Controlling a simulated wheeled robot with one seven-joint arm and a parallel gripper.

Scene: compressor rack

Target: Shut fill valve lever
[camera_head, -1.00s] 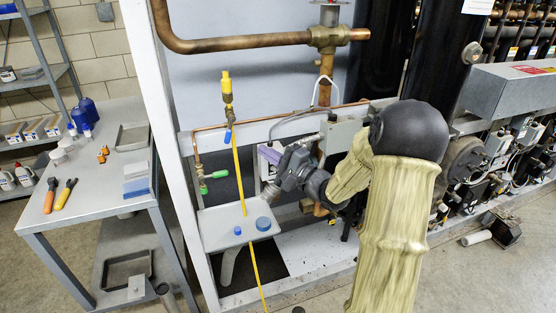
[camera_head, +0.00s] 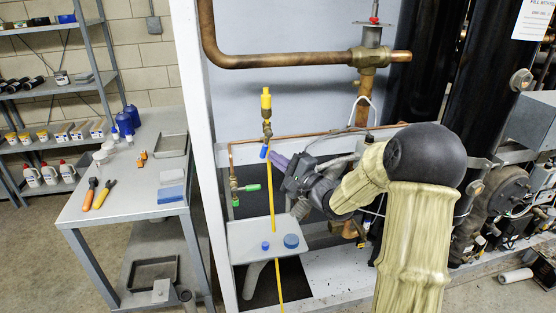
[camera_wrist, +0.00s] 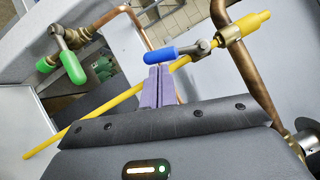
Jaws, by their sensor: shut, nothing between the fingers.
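A blue-handled valve lever (camera_head: 263,152) sits on a small brass valve under a yellow fitting (camera_head: 266,100); the wrist view shows the blue lever (camera_wrist: 170,54) just beyond my fingertips. A second valve with a green lever (camera_head: 253,188) hangs from a copper pipe to the left; the green lever (camera_wrist: 73,67) is at upper left in the wrist view. The labels do not show which is the fill valve. My gripper (camera_head: 276,159) has its purple fingers (camera_wrist: 158,75) shut and empty, close beside the blue lever. Whether they touch it cannot be told.
A yellow hose (camera_head: 272,215) runs down past a small grey shelf (camera_head: 245,250) with a blue cap (camera_head: 291,241). A thin copper pipe (camera_wrist: 245,75) passes close to the gripper. A white frame post (camera_head: 207,130) and a workbench (camera_head: 130,200) stand to the left.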

